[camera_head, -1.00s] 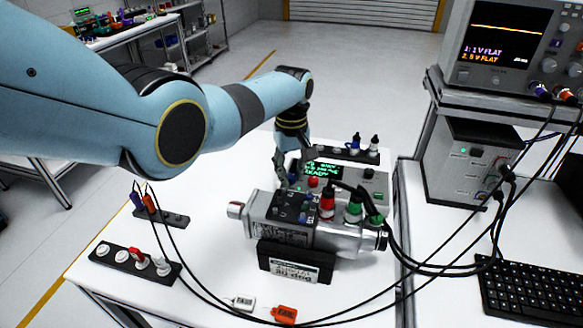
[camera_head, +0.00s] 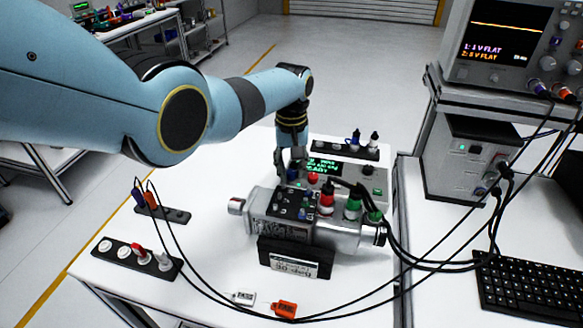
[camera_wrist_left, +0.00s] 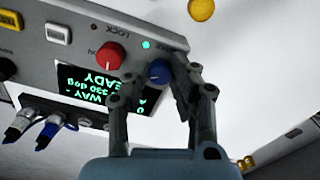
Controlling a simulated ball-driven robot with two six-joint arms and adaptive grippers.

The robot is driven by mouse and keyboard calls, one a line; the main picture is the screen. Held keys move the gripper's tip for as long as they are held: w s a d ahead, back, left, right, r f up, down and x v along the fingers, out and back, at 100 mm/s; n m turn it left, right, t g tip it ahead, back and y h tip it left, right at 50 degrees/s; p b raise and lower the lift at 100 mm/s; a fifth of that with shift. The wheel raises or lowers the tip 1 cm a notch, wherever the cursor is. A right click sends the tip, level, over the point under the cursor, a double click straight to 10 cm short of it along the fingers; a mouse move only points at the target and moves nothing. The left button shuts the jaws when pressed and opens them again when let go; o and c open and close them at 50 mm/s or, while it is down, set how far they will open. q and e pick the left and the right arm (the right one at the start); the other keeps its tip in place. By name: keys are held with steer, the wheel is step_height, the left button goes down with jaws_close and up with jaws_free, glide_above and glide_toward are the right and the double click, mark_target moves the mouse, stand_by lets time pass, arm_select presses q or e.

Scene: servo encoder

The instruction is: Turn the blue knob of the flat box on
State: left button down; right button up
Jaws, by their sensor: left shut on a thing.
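The flat box (camera_head: 345,178) is grey, with a green-lit display, and lies on the white table behind the motor. In the left wrist view its face (camera_wrist_left: 75,30) shows a red knob (camera_wrist_left: 109,56) and the blue knob (camera_wrist_left: 158,71) near one end, beside a lit green lamp (camera_wrist_left: 146,44). My left gripper (camera_wrist_left: 157,80) has its two fingers on either side of the blue knob, shut on it. In the head view my left gripper (camera_head: 292,172) reaches down at the box's left end and hides the blue knob. My right gripper is out of view.
The silver motor (camera_head: 305,220) with red and green plugs stands just in front of the box. A dark rack with plugs (camera_head: 345,150) lies behind it. Black cables (camera_head: 410,262) run to the right. Free table lies left of the motor.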

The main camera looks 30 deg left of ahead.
mark_target(291, 172)
arm_select(q)
steer(key=c, duration=1.1)
jaws_free()
step_height(291, 172, up, 12)
steer(key=shift+f, duration=0.1)
